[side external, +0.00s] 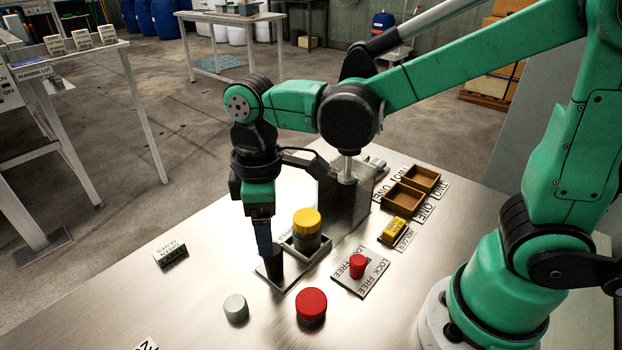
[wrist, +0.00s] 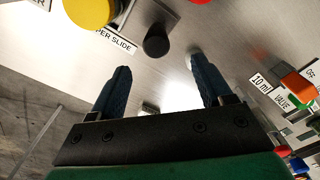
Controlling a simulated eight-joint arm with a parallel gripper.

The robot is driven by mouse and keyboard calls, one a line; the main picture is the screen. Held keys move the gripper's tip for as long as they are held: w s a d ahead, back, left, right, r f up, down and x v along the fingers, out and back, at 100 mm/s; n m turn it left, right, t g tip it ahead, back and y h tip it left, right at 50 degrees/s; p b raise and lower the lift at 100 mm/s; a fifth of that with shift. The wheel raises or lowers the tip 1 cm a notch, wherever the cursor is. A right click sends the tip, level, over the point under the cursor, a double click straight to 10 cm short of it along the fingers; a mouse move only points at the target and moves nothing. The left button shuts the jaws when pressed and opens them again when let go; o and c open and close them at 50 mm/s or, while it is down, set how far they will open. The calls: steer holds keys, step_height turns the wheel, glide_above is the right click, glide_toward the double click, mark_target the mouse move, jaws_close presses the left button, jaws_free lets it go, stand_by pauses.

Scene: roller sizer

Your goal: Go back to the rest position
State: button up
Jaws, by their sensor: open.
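My gripper (side external: 264,243) points down over the steel bench in the side external view. In the wrist view its two dark blue fingers (wrist: 160,68) are spread apart with nothing between them. A black knob (side external: 272,266) stands on a slide plate just below the fingers in the side external view. In the wrist view the knob (wrist: 156,41) lies beyond the fingertips, and the fingers appear clear of it. A yellow-topped jar (side external: 307,219) stands upright in a square tray just right of my gripper.
Near the front are a red round cap (side external: 311,304) and a pale cylinder (side external: 236,307). A red knob (side external: 358,265) sits on a LOCK/FREE plate. A metal housing (side external: 343,205) and wooden bins (side external: 403,198) stand behind. A small sign (side external: 171,254) stands left; the bench around it is clear.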

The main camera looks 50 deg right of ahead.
steer(key=d+r+m+t, duration=0.1)
steer(key=d+m+t, duration=0.1)
steer(key=d, duration=0.1)
steer(key=s+d+r+m+t, duration=0.1)
steer(key=d+m+t, duration=0.1)
steer(key=d+m, duration=0.1)
steer(key=d+r+m+t, duration=0.1)
steer(key=d+m+t, duration=0.1)
steer(key=d, duration=0.1)
steer(key=shift+s+r+m, duration=0.2)
steer(key=shift+s+m, duration=0.1)
steer(key=shift+m, duration=0.1)
steer(key=shift+s+d+r+m+t, duration=0.1)
steer(key=shift+d+m+t, duration=0.5)
